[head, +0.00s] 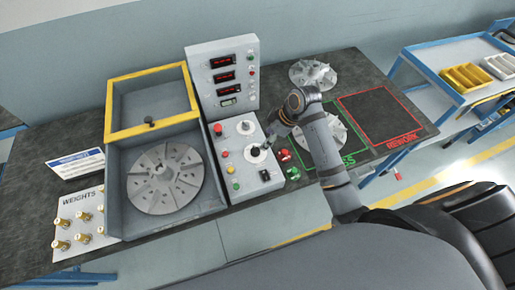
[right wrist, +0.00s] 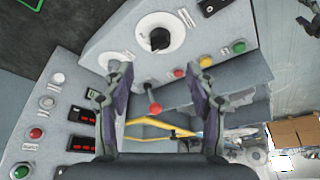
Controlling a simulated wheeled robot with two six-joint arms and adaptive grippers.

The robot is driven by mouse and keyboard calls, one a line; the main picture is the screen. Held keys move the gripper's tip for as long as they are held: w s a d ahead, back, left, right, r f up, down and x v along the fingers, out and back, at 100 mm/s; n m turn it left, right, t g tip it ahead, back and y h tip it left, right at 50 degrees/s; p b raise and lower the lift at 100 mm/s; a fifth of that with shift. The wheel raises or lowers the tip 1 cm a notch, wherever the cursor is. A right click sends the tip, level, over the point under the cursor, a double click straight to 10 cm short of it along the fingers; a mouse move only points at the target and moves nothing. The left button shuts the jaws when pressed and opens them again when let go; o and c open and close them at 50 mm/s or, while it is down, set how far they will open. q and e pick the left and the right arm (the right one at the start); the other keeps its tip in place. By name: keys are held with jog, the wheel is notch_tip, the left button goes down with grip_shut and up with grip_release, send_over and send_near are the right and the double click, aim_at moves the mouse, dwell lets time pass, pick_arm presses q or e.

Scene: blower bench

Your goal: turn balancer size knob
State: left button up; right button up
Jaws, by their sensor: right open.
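The balancer's control panel (head: 236,150) has two round white dials. The nearer dial has a black knob (head: 254,148), which also shows in the right wrist view (right wrist: 160,39). The farther dial (head: 246,127) is partly hidden behind a finger in the right wrist view (right wrist: 116,58). I cannot read which dial is the size knob. My right gripper (head: 268,143) is close beside the nearer dial, over the panel's right side. In the right wrist view it is open and empty (right wrist: 155,75), with the black knob beyond its fingertips. My left gripper is not in view.
A display box (head: 223,72) with red readouts rises behind the panel. The balancer's rotor (head: 165,177) lies left, below a yellow-framed cover (head: 150,105). Red and green buttons (head: 225,168) line the panel's left side. More impellers (head: 313,73) stand to the right.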

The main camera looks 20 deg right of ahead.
aim_at(256, 150)
jog(key=p+x, duration=0.1)
jog(key=x, duration=0.9)
jog(key=shift+f+p, duration=0.3)
jog(key=shift+p, duration=0.05)
jog(key=shift+c, duration=0.4)
jog(key=c, duration=1.1)
jog(key=shift+s+r+m+p, duration=0.1)
jog(key=shift+r+m+p, duration=0.15)
jog(key=shift+m+p, duration=0.45)
jog(key=m+p, duration=0.1)
jog(key=p, duration=0.1)
jog(key=m+h+p, duration=0.1)
jog(key=p, duration=0.1)
jog(key=shift+s+a+m+t, duration=0.1)
jog(key=shift+a+m+t, duration=0.05)
jog(key=shift+m+t, duration=0.2)
jog(key=shift+a+m+t+h+p, duration=0.1)
jog(key=shift+m+t+h+p, duration=0.4)
jog(key=shift+m, duration=0.45)
jog(key=shift+f+m+h, duration=0.2)
jog(key=shift+m+h, duration=0.1)
jog(key=shift+m, duration=0.6)
